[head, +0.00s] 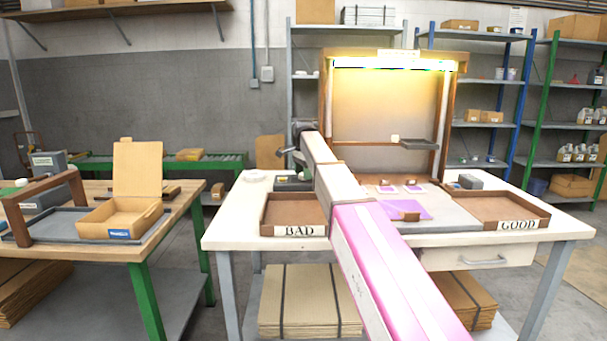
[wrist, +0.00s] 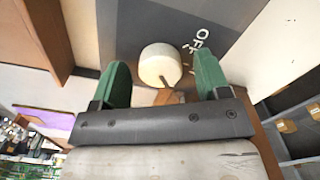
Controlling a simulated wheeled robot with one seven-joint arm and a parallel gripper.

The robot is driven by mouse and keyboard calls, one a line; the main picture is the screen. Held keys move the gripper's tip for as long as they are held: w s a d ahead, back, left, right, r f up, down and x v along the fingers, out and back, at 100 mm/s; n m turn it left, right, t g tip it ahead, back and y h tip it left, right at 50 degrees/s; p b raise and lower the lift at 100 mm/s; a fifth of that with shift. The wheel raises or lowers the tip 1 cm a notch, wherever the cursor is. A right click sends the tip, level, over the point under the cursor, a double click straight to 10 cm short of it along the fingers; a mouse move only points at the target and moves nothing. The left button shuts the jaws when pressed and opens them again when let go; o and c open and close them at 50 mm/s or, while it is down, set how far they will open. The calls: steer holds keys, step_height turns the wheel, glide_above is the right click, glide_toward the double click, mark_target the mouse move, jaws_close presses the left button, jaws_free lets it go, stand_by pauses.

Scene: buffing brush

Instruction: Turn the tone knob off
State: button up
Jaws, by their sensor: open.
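The tone knob, a round cream knob (wrist: 160,65), sits on a dark grey panel (wrist: 225,22) in the wrist view. White "OFF" lettering (wrist: 196,45) is on the panel to the knob's right. A short dark mark shows on the knob's lower edge, on the side away from the lettering. My gripper (wrist: 162,62) is open, with one green finger on each side of the knob. Gaps show between the knob and both fingers. In the head view my gripper (head: 286,152) is above the back left of the white table, and I cannot make out the knob there.
A dark box (head: 292,183) stands behind the BAD tray (head: 301,231) on the white table (head: 225,238). The GOOD tray (head: 518,225) is at the right. A lit wooden booth (head: 325,100) rises at the back. My arm crosses the table's middle.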

steer(key=shift+f, duration=0.15)
steer(key=c, duration=0.9)
steer(key=shift+n, duration=0.4)
steer(key=n, duration=1.4)
steer(key=shift+d+n, duration=0.1)
steer(key=shift+n, duration=0.3)
steer(key=n, duration=0.4)
steer(key=shift+n, duration=0.3)
